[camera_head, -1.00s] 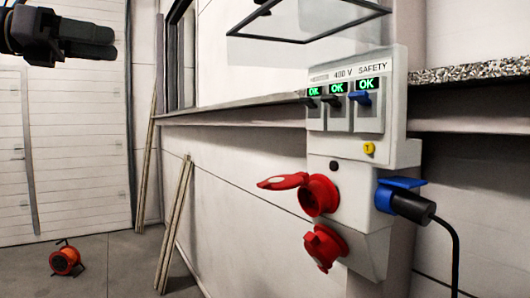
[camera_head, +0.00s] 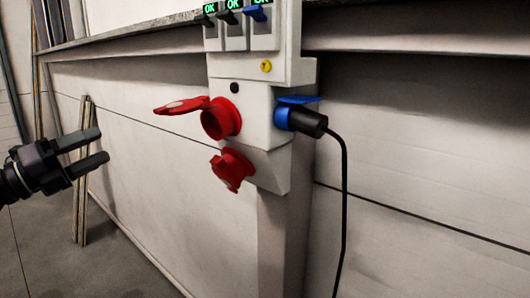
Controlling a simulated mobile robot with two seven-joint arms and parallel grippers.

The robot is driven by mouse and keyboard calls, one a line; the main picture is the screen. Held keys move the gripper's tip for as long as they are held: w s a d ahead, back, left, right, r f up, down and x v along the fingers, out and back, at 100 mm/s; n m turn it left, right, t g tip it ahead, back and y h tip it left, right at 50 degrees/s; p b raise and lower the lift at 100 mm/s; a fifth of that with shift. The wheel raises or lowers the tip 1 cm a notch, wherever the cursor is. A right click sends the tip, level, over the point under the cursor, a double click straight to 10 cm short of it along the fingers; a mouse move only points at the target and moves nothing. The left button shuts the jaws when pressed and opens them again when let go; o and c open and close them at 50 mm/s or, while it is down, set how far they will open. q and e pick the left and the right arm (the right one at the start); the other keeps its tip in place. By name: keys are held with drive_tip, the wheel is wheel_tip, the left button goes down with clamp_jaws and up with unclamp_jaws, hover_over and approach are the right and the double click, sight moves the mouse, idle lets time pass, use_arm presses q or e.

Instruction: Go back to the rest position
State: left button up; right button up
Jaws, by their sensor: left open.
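My left gripper (camera_head: 98,152) comes in from the left edge in the head view. Its two dark fingers are apart with nothing between them. It is to the left of the wall power box (camera_head: 262,184) and clear of it. My right gripper is out of view.
The box has an upper red socket (camera_head: 221,119) with its lid open, and a lower red socket (camera_head: 231,168). A black plug (camera_head: 308,121) sits in the blue socket (camera_head: 283,114), its cable (camera_head: 344,210) hanging down. Wooden planks (camera_head: 80,205) lean on the wall behind my gripper.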

use_arm(q)
drive_tip(key=s+a+f+n+y, duration=0.1)
drive_tip(key=s+f+n+y, duration=0.3)
drive_tip(key=f, duration=0.6)
drive_tip(key=s+f+n+t+y, duration=0.1)
drive_tip(key=s+f+n+y, duration=0.1)
drive_tip(key=f+n, duration=0.55)
drive_tip(key=s+a+f+n+y, duration=0.1)
drive_tip(key=s+f+n+y, duration=0.15)
drive_tip(key=f, duration=0.85)
drive_tip(key=s+a+f+n+g+y, duration=0.1)
drive_tip(key=s+f+n+g+y, duration=0.5)
drive_tip(key=s+f, duration=1.25)
drive_tip(key=s+d+f+n+t+h, duration=0.1)
drive_tip(key=s+d+n+h, duration=0.1)
drive_tip(key=d+n, duration=0.8)
drive_tip(key=d, duration=0.7)
drive_tip(key=shift+s, duration=0.25)
drive_tip(key=shift+a+f, duration=0.1)
